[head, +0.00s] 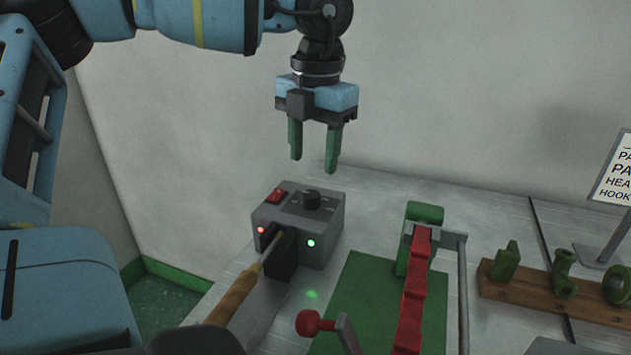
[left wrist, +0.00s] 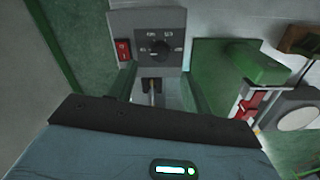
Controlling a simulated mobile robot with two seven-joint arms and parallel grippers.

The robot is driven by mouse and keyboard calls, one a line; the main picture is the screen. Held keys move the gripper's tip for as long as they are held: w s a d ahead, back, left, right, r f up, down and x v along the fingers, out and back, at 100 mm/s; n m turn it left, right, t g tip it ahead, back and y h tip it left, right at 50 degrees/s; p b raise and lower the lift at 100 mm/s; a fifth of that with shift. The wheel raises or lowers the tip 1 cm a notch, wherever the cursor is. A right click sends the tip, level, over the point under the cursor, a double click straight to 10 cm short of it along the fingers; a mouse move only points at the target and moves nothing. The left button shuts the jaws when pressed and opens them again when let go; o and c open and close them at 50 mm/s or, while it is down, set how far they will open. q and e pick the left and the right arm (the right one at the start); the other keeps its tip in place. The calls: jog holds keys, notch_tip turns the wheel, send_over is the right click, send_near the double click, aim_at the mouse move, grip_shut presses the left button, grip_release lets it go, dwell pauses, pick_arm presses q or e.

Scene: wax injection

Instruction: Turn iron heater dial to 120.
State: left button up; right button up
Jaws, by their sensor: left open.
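The iron heater (head: 326,238) is a grey box on the table, with a black round dial (head: 311,200) on top. The dial also shows in the left wrist view (left wrist: 159,48), with small markings around it that are too small to read surely. My left gripper (head: 314,165) is open and empty, its green fingers pointing down above the heater, apart from the dial. A wooden-handled iron (head: 238,293) rests with its metal end at the dark front slot of the heater. My right gripper is not in view.
A red switch (head: 275,196) sits beside the dial; red and green lights glow on the heater's front. Right of it are a green mat (head: 375,282), a red clamp-like device (head: 415,290) and a wooden rack (head: 530,292) of green parts. A sign (head: 615,175) stands far right.

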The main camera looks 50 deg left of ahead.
aim_at(312, 193)
pick_arm(q)
jog(key=f, duration=0.5)
jog(key=shift+a+f, duration=0.15)
jog(key=shift+a, duration=0.05)
jog(key=shift+f, duration=0.85)
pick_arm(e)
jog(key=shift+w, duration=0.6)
pick_arm(q)
jog(key=c, duration=1)
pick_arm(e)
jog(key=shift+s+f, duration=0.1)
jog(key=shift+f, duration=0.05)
